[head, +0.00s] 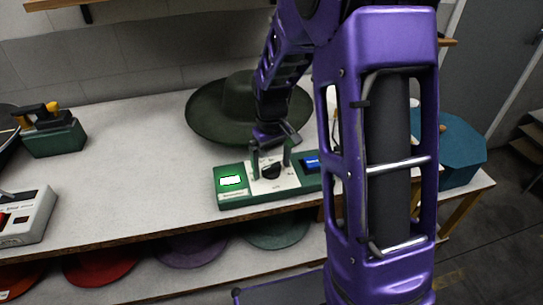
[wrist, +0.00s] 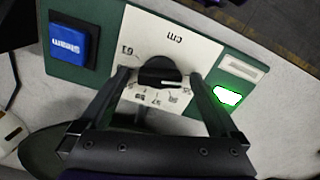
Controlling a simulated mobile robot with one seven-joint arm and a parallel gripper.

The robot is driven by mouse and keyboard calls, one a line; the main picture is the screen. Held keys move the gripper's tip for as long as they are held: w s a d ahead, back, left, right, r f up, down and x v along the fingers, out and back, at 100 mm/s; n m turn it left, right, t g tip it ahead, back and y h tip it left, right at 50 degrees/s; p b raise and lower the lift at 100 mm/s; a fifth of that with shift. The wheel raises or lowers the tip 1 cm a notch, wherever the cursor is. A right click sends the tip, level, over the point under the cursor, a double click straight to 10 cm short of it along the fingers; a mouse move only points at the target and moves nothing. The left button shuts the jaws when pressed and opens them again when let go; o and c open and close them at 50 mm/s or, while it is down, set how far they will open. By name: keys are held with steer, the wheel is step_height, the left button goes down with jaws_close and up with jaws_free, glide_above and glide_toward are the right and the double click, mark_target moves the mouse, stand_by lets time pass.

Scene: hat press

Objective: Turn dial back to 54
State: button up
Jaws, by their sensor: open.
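A black round dial (head: 271,171) sits on the white plate in the middle of a green control box (head: 232,202). In the wrist view, the dial (wrist: 158,70) shows a short white pointer line on its lower right side. Small numbers are printed around it, mostly too small and tilted to read surely. My gripper (head: 271,158) is over the dial, fingers down. In the wrist view, my gripper (wrist: 160,76) is open, with one finger on each side of the dial. A gap seems to show beside the dial; contact is not clear.
The box carries a lit green-white display (wrist: 228,96) and a blue block or button (wrist: 69,43). A dark green hat (head: 215,108) lies behind the box. A grey device (head: 27,215) and a green tool (head: 55,135) stand at left. The counter between them is clear.

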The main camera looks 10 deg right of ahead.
mark_target(272, 167)
step_height(272, 167, up, 17)
steer(key=p, duration=0.2)
steer(key=shift+r, duration=0.2)
